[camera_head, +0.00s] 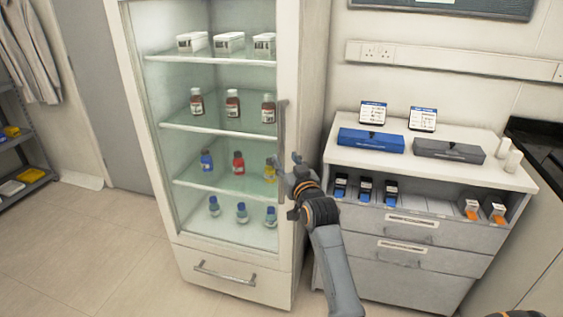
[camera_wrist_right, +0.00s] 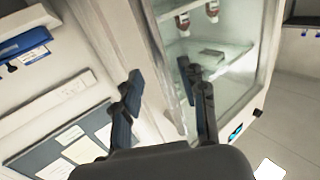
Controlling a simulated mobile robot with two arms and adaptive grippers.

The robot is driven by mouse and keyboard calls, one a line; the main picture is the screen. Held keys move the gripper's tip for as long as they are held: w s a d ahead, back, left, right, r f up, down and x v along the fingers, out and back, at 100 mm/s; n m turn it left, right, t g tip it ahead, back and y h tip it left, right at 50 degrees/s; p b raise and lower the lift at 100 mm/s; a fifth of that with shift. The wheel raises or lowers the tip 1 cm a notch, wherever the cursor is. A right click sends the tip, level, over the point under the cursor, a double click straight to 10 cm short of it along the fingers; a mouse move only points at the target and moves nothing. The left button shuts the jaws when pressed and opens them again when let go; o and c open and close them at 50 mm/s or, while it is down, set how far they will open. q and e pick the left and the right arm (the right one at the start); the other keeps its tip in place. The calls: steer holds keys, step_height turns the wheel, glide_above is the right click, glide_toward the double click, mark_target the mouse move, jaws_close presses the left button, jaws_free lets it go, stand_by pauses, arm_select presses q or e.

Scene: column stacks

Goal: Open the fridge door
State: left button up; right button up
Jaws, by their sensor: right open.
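The fridge (camera_head: 285,270) is a tall white cabinet whose glass door (camera_head: 222,150) appears shut. A vertical handle (camera_head: 282,125) runs along the right side of the door. My right gripper (camera_head: 288,165) is open beside the lower part of this handle. In the right wrist view my right gripper (camera_wrist_right: 160,78) has its two dark fingers spread in front of the fridge's edge, with the glass door (camera_wrist_right: 222,75) to the right. I cannot tell whether a finger touches the handle. My left gripper is not in view.
Bottles and white boxes stand on the shelves inside the fridge. A drawer (camera_head: 225,285) with its own handle is below the door. A white cabinet (camera_head: 400,245) with a blue box (camera_head: 371,142) and a grey box (camera_head: 448,151) stands close on the right. Floor (camera_head: 90,235) is clear at the left.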

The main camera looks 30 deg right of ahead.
mark_target(282, 156)
steer(key=b+x, duration=0.1)
steer(key=x, duration=0.3)
steer(key=shift+f+b, duration=0.15)
steer(key=shift+b, duration=0.2)
steer(key=shift+w+d, duration=0.1)
steer(key=shift+w, duration=0.3)
jaws_close()
